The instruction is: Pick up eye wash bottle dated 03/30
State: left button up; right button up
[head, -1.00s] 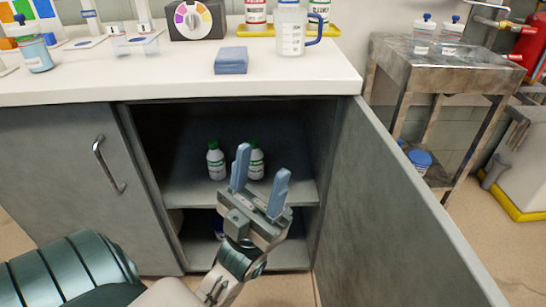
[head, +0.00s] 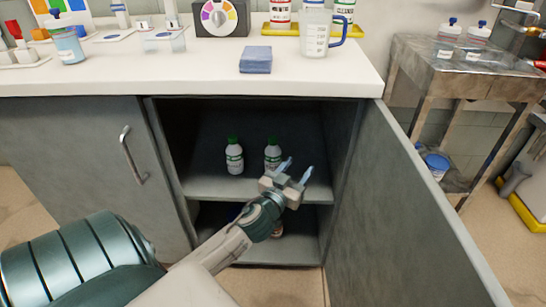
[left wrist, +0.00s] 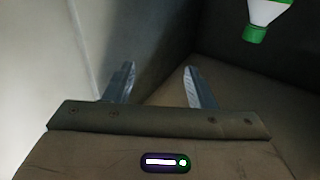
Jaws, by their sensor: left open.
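Two small white bottles with green caps stand upright on the upper shelf of the open cabinet in the head view: a left bottle (head: 234,157) and a right bottle (head: 273,155). Their labels are too small to read, so I cannot tell which is dated 03/30. My left gripper (head: 294,172) is open and empty, inside the cabinet just right of and nearer than the right bottle. In the left wrist view, the open fingers (left wrist: 160,85) show with nothing between them. One green-capped bottle (left wrist: 266,14) is at the top right, apart from the fingers and partly cut off.
The open cabinet door (head: 405,205) stands to the right of my arm. The shelf edge (head: 205,188) runs below the bottles. The lower shelf holds items partly hidden by my arm.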

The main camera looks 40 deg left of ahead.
aim_at(272, 143)
pick_arm(q)
jog(key=w+a+f+n+g+y, duration=0.1)
jog(key=a+y, duration=0.1)
jog(key=a, duration=0.2)
jog(key=w+a+n+g+y, duration=0.1)
jog(key=a+n+y, duration=0.1)
jog(key=a, duration=0.2)
jog(key=w+a+f+n+g+y, duration=0.1)
jog(key=a+y, duration=0.1)
jog(key=a, duration=0.2)
jog(key=shift+w+a+f, duration=0.15)
jog(key=shift+w+f, duration=0.05)
jog(key=shift+f, duration=0.1)
jog(key=shift+a+b+x, duration=0.15)
jog(key=shift+b+x, duration=0.05)
jog(key=shift+x, duration=1.25)
jog(key=shift+a+b+x, duration=0.15)
jog(key=shift+b+x, duration=0.05)
jog(key=shift+x, duration=1.3)
jog(key=shift+s, duration=0.2)
grip_shut()
